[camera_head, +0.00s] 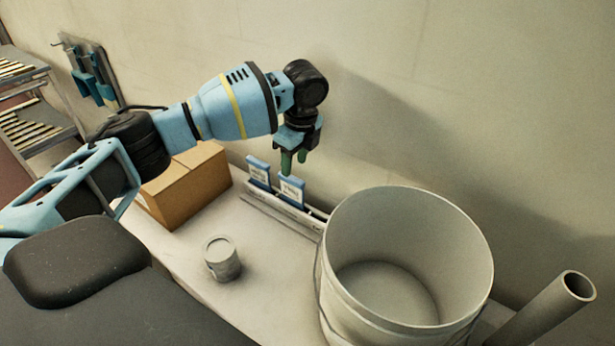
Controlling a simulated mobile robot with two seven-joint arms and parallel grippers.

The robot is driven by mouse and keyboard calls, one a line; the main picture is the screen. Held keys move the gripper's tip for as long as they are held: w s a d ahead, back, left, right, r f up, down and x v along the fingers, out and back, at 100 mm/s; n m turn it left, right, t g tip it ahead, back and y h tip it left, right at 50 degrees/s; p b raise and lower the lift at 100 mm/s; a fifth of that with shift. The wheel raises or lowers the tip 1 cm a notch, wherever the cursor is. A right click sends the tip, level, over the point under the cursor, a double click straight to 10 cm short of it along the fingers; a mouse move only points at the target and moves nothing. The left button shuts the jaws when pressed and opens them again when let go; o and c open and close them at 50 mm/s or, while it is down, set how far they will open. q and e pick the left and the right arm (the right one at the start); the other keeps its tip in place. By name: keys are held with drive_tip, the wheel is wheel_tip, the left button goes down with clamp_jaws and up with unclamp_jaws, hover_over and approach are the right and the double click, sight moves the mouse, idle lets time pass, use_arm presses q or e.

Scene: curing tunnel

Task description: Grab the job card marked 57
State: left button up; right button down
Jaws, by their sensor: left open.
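Two blue-and-white cards stand upright in a light rack (275,211) by the wall. The left card (258,171) and the right card (291,190) carry print too small to read, so I cannot tell which is marked 57. My left gripper (294,161) points down with its green fingertips just above and behind the top of the right card. It is open and I see nothing held in it. Whether the fingertips touch the card cannot be told. My right gripper is not in view.
A cardboard box (187,186) stands left of the rack, under my left arm. A grey can (222,259) stands in front on the pale bench top (262,290). A large empty white bucket (405,262) stands close to the rack's right end. A grey pipe (548,312) rises at the far right.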

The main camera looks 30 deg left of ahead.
sight(292, 178)
use_arm(q)
drive_tip(key=shift+w+r, duration=0.1)
drive_tip(key=shift+s, duration=0.2)
drive_tip(key=shift+a+f, duration=0.2)
drive_tip(key=shift+f, duration=1.05)
drive_tip(key=shift+a+f, duration=0.15)
drive_tip(key=shift+f, duration=1.15)
drive_tip(key=shift+a+f, duration=0.2)
drive_tip(key=shift+f, duration=1.05)
clamp_jaws()
